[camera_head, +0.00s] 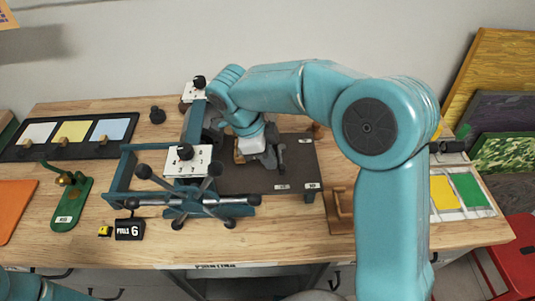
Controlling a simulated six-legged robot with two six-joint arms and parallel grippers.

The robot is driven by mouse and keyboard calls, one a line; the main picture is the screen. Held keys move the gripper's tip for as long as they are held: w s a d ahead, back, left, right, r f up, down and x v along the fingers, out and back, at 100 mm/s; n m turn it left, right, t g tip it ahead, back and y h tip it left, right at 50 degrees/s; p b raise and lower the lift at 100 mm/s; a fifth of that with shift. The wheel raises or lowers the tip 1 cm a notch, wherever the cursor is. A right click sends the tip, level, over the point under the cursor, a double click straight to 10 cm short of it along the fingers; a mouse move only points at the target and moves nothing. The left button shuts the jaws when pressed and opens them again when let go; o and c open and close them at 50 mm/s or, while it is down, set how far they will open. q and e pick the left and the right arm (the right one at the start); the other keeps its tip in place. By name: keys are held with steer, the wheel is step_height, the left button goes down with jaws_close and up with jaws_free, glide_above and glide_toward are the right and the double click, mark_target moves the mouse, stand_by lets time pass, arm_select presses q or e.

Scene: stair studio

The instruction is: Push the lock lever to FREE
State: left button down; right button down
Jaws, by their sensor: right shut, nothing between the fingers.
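A teal press stands on the wooden table, with a dark flat bed (235,182), a spoked wheel (190,200) at its front and white plates with black knobs on top. My right gripper (276,160) is over the bed, pointing down, shut and empty. Its wrist and fingers cover part of the bed. Two small white labels (312,185) lie along the bed's front edge, too small to read. I cannot pick out the lock lever clearly; it may be hidden by or beside the fingers. My left gripper is out of view.
A black tray (70,155) with coloured sheets is at the left. A green stand (70,203) and a "PULLS 6" counter (130,229) are nearer. A wooden block (339,210) is right of the bed. My right arm hides much of the right side.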

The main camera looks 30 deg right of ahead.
steer(key=shift+d+f, duration=0.1)
steer(key=shift+s+d+n+b, duration=0.1)
steer(key=shift+s+n+b, duration=0.05)
steer(key=shift+n+b, duration=0.3)
